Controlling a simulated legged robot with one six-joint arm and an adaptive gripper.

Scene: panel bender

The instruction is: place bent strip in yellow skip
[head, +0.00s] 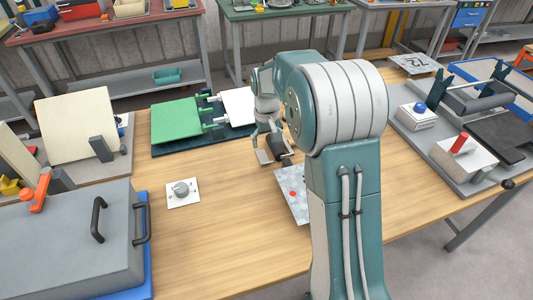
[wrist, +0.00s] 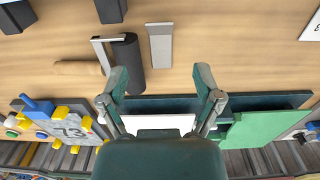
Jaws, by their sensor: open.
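A short grey bent strip (wrist: 160,45) lies on the wooden table in the wrist view, with a pale face and a darker folded end. In the head view a grey piece that looks like it (head: 263,157) shows beneath my gripper. My gripper (wrist: 158,78) is open and empty, its two fingers spread wide, apart from the strip. In the head view my gripper (head: 269,130) hangs over the table, partly hidden by my arm. I cannot make out a yellow skip for certain; a small yellow object (head: 10,186) shows at the far left edge.
A black roller (wrist: 126,62) lies close beside the strip. A bender with a green panel (head: 176,122) stands behind. A grey lidded case (head: 65,235) fills the front left. A white knob plate (head: 183,192) lies on the table. The front middle is clear.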

